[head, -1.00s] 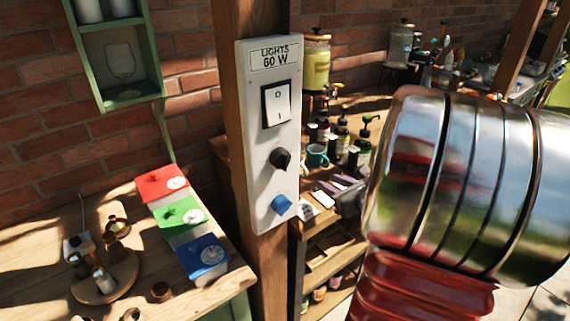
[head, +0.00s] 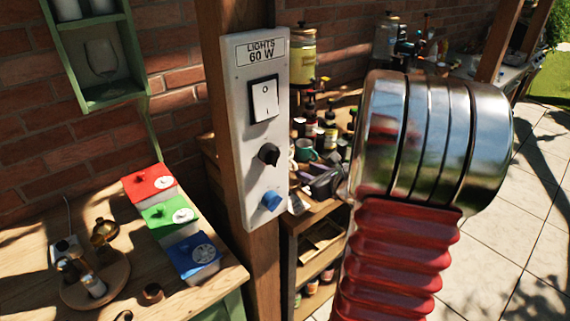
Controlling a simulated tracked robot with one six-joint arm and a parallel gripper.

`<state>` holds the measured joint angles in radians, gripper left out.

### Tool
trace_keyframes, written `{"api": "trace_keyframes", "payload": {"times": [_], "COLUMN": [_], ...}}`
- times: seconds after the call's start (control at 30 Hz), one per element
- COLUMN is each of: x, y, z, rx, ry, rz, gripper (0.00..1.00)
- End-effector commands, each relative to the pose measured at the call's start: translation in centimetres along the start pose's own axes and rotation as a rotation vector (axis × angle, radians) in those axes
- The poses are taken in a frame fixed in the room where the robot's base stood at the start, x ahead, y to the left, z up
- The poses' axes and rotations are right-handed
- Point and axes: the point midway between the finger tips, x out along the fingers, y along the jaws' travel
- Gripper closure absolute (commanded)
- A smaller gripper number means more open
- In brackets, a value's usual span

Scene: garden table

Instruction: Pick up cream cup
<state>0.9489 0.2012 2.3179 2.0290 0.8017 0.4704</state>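I cannot make out a clear cream cup. Two white vessels, a left one (head: 67,9) and a right one (head: 102,6), are cut off at the top of the green wall shelf. My arm's shiny metal joint and red ribbed sleeve fill the right middle. My gripper cannot be made out in this view.
A wooden post with a light-switch panel (head: 257,135) stands between the left table (head: 215,290) and the bottle-covered bench. Red, green and blue boxes (head: 193,253) and a round wooden stand (head: 72,292) occupy the left table. Paved floor (head: 500,245) is open at right.

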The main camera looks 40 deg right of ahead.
Motion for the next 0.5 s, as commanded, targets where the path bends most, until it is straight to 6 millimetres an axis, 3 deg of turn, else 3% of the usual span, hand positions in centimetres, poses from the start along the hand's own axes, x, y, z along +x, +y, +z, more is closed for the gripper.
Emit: {"api": "trace_keyframes", "payload": {"times": [0.2,0.5], "x": [2.3,2.6], "y": [0.1,0.1], "z": [0.0,0.0], "rx": [0.000,-0.001], "ry": [0.001,0.000], "rz": [0.002,0.001], "gripper": [0.68,0.68]}}
